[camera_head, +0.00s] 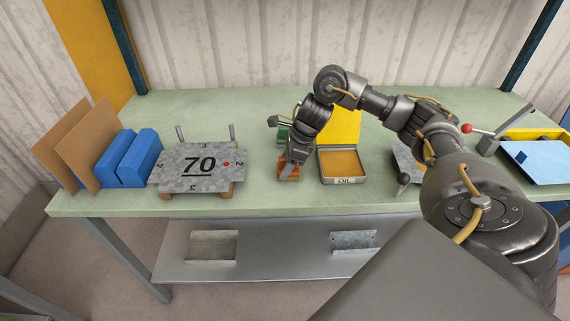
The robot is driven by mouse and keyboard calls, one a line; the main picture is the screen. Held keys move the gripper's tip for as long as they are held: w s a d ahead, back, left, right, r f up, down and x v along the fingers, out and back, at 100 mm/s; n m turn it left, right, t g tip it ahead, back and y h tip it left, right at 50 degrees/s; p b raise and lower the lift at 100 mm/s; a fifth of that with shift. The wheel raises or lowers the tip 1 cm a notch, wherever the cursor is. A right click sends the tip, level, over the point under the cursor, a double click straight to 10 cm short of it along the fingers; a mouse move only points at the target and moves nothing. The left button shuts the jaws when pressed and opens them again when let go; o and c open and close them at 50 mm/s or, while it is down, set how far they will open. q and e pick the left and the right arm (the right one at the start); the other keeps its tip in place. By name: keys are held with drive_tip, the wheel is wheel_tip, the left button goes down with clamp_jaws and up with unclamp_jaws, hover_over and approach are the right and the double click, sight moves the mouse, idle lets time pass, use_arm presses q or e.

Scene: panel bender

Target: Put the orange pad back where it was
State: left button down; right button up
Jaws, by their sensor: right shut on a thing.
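My right gripper (290,165) reaches down near the front middle of the bench, shut on the orange pad (288,173). The pad is partly hidden by the fingers. It is at or just above the bench top; I cannot tell whether it touches. It is left of the open tin (343,181) marked OIL, which has an amber inside and a raised yellow lid (341,126). A green object (282,130) stands behind the gripper, partly hidden by it. My left gripper is out of view.
The green bench (255,108) holds a metal plate marked 70 (200,164) on supports, blue blocks (139,158) and brown boards (80,150) at left. At right are a red-knobbed lever (467,128) and a light-blue sheet (538,162). Free room lies between plate and gripper.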

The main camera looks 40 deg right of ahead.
drive_tip(key=shift+f, duration=0.2)
drive_tip(key=o, duration=0.9)
drive_tip(key=shift+r, duration=0.1)
drive_tip(key=shift+o, duration=0.2)
drive_tip(key=shift+d+r, duration=0.1)
drive_tip(key=shift+r, duration=0.35)
drive_tip(key=p+v, duration=0.2)
drive_tip(key=v, duration=0.9)
drive_tip(key=shift+r, duration=0.2)
